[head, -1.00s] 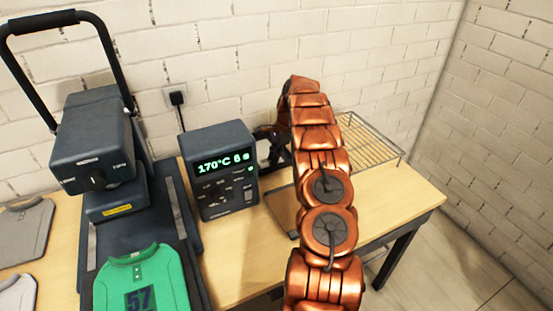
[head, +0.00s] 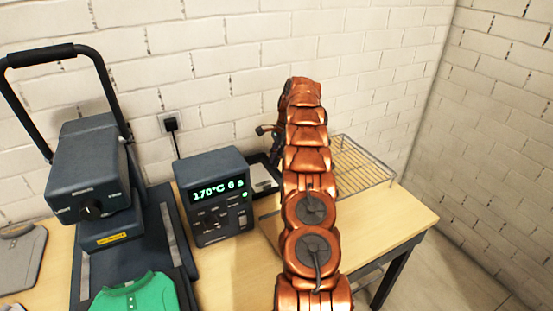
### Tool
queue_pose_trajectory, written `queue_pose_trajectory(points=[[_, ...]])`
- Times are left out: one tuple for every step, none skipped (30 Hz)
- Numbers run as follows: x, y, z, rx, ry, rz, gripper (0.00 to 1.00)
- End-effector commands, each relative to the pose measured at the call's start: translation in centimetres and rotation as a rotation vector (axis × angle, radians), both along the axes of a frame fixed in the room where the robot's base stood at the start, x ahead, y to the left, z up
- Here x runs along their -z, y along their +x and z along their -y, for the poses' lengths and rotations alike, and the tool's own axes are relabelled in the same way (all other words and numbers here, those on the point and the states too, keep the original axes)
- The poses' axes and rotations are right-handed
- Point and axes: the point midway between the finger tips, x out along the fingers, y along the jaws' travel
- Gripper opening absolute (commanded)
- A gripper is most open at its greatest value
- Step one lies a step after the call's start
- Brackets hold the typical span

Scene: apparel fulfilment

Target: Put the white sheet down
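A pale, whitish sheet (head: 264,178) lies in a dark tray behind the control box, partly hidden by the box and my arm. I cannot tell whether it is one sheet or a stack. My copper-coloured arm reaches up through the middle of the view and bends over at the far end. A small part of my gripper (head: 268,130) shows left of the arm's end, above the tray. Its fingertips are hidden, so I cannot see whether it is open or holds anything.
A heat press (head: 90,175) stands at the left with a green shirt (head: 138,295) on its lower plate. The control box (head: 213,197) reads 170°C. A wire rack (head: 360,168) is at the back right. Brick walls close the back and right.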

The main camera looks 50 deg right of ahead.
Motion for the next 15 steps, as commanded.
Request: queue_pose_trajectory(points=[[-0.68, -0.03, 0.08, 0.000, 0.000, 0.000, 0.17], [-0.79, -0.04, 0.12, 0.000, 0.000, 0.000, 0.17], [-0.90, -0.05, 0.18, 0.000, 0.000, 0.000, 0.17], [-0.98, -0.06, 0.22, 0.000, 0.000, 0.001, 0.17], [-1.03, -0.07, 0.26, 0.000, 0.000, 0.001, 0.17], [-1.09, -0.08, 0.30, 0.000, 0.000, 0.001, 0.17], [-1.11, -0.09, 0.31, 0.000, 0.000, 0.001, 0.17], [-1.14, -0.09, 0.33, 0.000, 0.000, 0.001, 0.17], [-1.14, -0.10, 0.35, 0.000, 0.000, 0.001, 0.17], [-1.14, -0.11, 0.37, 0.001, -0.001, 0.002, 0.17], [-1.14, -0.11, 0.37, 0.001, -0.001, 0.002, 0.17], [-1.11, -0.11, 0.37, 0.000, 0.000, 0.001, 0.17], [-1.10, -0.11, 0.38, 0.001, -0.001, 0.002, 0.17], [-1.08, -0.12, 0.38, 0.001, -0.001, 0.002, 0.17], [-1.07, -0.10, 0.38, 0.001, -0.001, 0.002, 0.17]])
